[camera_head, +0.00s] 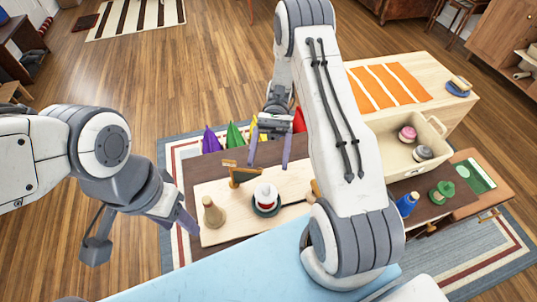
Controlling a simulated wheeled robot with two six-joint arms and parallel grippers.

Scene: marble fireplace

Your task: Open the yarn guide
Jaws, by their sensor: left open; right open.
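A small dark green piece with a tan bar (242,176) stands on the pale board (225,237); it may be the yarn guide, but I cannot tell for sure, nor whether it is open. A tan cone-shaped piece (213,212) stands at the board's left. My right gripper (268,164) is open and empty, above the board's far side and close to the green piece. My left gripper (140,232) is open and empty, left of the board.
Purple, green and red pointed items (233,134) stand behind the board. At right, a pale open bin (386,159) holds pink and grey round items. Blue and green spools (407,203) stand nearby. My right arm hides the middle.

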